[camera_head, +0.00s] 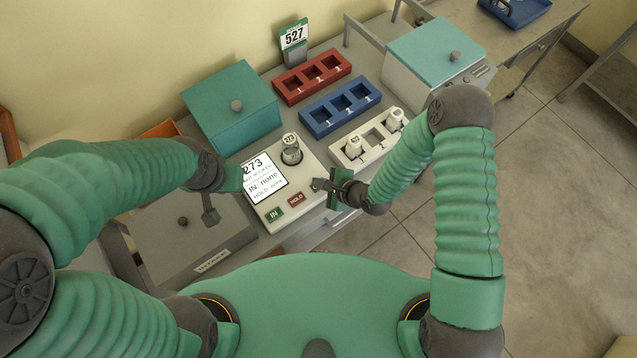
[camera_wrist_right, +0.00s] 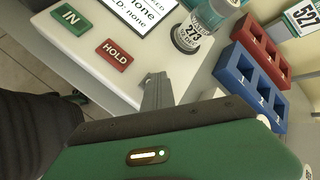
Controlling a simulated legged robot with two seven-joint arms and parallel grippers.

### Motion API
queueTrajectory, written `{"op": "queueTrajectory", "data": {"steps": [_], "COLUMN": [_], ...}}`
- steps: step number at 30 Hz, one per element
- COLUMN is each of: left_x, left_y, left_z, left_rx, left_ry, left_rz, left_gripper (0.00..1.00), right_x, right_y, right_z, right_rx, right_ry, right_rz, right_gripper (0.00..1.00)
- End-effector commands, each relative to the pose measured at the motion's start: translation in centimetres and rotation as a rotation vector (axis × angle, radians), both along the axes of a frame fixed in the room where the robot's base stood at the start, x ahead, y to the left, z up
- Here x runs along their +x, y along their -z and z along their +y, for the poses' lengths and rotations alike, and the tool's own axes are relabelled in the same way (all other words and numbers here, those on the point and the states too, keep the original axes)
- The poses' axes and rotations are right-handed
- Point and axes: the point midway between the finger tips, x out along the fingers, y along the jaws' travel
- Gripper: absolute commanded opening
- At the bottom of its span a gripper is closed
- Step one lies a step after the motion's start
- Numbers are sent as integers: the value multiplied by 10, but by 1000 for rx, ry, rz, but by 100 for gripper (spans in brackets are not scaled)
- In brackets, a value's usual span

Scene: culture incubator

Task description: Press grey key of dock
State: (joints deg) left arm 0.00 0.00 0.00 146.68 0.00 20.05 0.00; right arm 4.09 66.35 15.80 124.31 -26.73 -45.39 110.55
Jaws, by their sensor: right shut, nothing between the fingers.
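The white dock (camera_head: 275,217) has a lit screen (camera_head: 262,180) reading "273", "IN: none" and "HOLD: none". A bottle labelled 273 (camera_head: 291,152) stands upright at the dock's round dark seat. My right gripper (camera_head: 317,185) is shut and empty at the dock's right edge, right of the HOLD key. In the right wrist view its fingertips (camera_wrist_right: 153,82) are apart from the HOLD key (camera_wrist_right: 115,53). My left gripper (camera_head: 240,178) overlaps the screen's left edge; its fingers are unclear.
Behind the dock are a teal-lidded box (camera_head: 232,105), a red rack (camera_head: 311,77) and a blue rack (camera_head: 340,107). A white rack (camera_head: 368,140) with white-capped bottles stands close right of it.

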Motion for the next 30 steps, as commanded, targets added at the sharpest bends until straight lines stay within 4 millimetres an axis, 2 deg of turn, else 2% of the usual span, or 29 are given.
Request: {"op": "queueTrajectory", "data": {"steps": [7,15,26,30], "left_x": [0,0,0,0], "left_y": [-1,-15,-15,-25], "left_z": [0,0,0,0], "left_rx": [0,0,0,0], "left_ry": [0,0,0,0], "left_rz": [0,0,0,0], "left_gripper": [25,25,25,25], "right_x": [0,0,0,0], "right_y": [-1,-15,-16,-28], "right_z": [-1,-5,-6,-6], "right_rx": [-1,-2,-2,0], "right_ry": [0,1,-1,1], "right_rz": [1,1,0,1], "right_gripper": [0,0,0,0]}}
